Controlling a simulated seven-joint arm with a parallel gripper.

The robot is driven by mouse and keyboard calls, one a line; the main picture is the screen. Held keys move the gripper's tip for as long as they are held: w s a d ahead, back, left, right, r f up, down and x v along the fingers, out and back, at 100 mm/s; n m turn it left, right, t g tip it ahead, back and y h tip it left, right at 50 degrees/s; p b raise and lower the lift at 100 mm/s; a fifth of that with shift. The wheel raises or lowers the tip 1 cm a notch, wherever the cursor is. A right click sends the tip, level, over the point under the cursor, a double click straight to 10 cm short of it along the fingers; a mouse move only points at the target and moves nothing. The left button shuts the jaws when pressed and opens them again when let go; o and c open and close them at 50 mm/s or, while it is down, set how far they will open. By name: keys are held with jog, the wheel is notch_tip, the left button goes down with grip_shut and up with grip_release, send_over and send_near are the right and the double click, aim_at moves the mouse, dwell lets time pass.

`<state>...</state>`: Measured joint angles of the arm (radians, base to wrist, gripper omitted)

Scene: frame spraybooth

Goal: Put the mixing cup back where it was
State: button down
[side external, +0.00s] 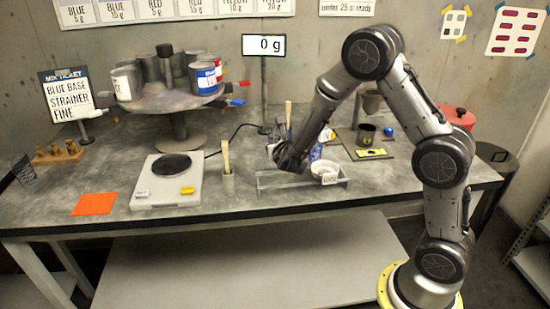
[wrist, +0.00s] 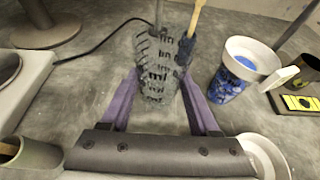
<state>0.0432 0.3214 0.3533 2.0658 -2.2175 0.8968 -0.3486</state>
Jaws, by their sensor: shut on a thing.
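The mixing cup (wrist: 155,75) is clear with dark ml markings and stands upright between my gripper's purple fingers in the wrist view. My gripper (wrist: 158,98) is shut on it. A metal rod and a wooden-handled brush (wrist: 194,32) show at the cup's top; I cannot tell whether they are in it or behind it. In the side view my gripper (side external: 284,160) is low over the bench behind the metal rack, and it mostly hides the cup. I cannot tell whether the cup's base touches the bench.
A blue-stained white cup (wrist: 230,82) stands close right of the held cup. The rack (side external: 270,185) holds a white bowl (side external: 325,168). Left are a stick holder (side external: 228,184), a scale (side external: 150,195) and a can turntable (side external: 178,103).

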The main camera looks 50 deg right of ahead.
jog(key=shift+w+d+f, duration=0.2)
jog(key=shift+w+f, duration=0.5)
jog(key=shift+f, duration=0.2)
jog(key=shift+w+f, duration=0.1)
jog(key=shift+f, duration=1.45)
jog(key=shift+f, duration=0.15)
jog(key=shift+c, duration=0.6)
grip_release()
